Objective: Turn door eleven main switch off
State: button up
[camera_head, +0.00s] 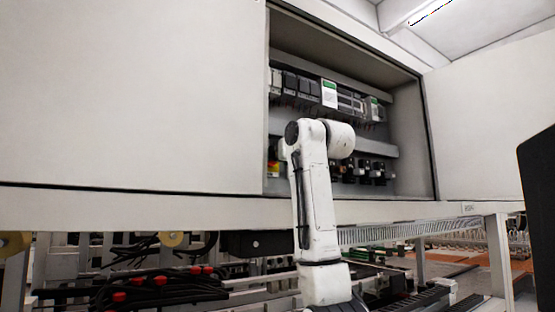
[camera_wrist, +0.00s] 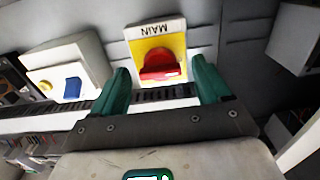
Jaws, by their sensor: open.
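The main switch is a red rotary knob (camera_wrist: 159,66) on a yellow plate (camera_wrist: 150,45). A label reading MAIN (camera_wrist: 155,28) shows upside down at the plate's edge in the wrist view. The knob's grip bar lies roughly crosswise in that picture. My gripper (camera_wrist: 161,70) is open, with one green finger on each side of the knob in the picture. I cannot tell whether the fingers reach past its face, and I see no clear contact. In the head view, a bit of yellow and red (camera_head: 273,169) shows left of my arm; my gripper is hidden there.
A white box with a blue switch (camera_wrist: 72,88) and a yellow button (camera_wrist: 45,86) is left of the main switch. The open cabinet (camera_head: 405,150) holds rows of modules (camera_head: 330,95). Its frame and the big panels (camera_head: 130,95) bound the opening.

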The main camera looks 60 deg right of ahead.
jog(key=b+v, duration=0.4)
jog(key=v, duration=0.6)
jog(key=shift+s, duration=0.35)
jog(key=shift+a, duration=0.15)
